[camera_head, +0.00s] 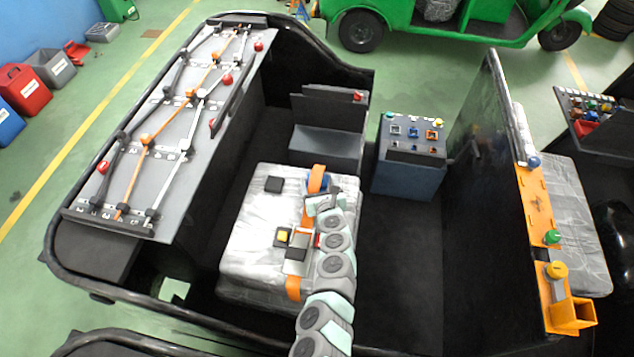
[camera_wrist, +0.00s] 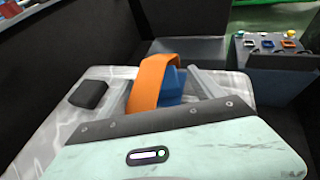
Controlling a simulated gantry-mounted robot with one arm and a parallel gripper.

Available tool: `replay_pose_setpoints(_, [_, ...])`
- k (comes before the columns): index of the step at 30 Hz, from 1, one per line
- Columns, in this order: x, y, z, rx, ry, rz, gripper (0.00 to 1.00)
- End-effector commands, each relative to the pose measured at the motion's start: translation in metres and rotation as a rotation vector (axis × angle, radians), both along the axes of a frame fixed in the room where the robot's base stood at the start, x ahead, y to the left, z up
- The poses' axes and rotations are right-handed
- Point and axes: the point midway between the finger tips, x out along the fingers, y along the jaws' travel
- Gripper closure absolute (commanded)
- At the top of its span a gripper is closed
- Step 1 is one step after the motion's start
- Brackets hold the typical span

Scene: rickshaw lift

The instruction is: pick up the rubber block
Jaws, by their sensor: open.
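A small black block (camera_head: 273,184), which looks like the rubber block, lies on the wrinkled silver-grey seat cushion (camera_head: 243,215) near its far edge. It also shows in the wrist view (camera_wrist: 87,94), left of my fingers and apart from them. My gripper (camera_head: 317,197) is over the far right part of the cushion, to the right of the block. In the wrist view my gripper (camera_wrist: 163,82) has its two grey fingers spread. An orange strap (camera_wrist: 150,80) and a blue object (camera_wrist: 172,86) show between or just beyond them. Contact with these cannot be told.
A yellow button unit (camera_head: 283,236) and a dark box (camera_head: 295,254) lie on the cushion near my arm. A grey panel with levers (camera_head: 180,125) stands left. A blue control box (camera_head: 408,180) and a black partition (camera_head: 485,140) stand right.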

Motion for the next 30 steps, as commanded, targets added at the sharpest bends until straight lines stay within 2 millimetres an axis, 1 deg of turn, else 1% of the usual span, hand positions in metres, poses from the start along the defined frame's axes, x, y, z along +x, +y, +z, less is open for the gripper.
replay_pose_setpoints(1, [0.0038,0.0017,-0.0041,-0.002,0.001,0.005,0.24])
replay_pose_setpoints(6, [0.01,0.0028,-0.0057,-0.001,0.001,0.003,0.24])
replay_pose_setpoints(14, [0.0109,0.0028,-0.0053,0.0,0.001,0.0,0.24])
replay_pose_setpoints(17, [0.0109,0.0027,-0.0052,0.0,0.001,0.0,0.3])
replay_pose_setpoints(30, [0.0109,0.0027,-0.0052,0.0,0.001,0.0,0.66])
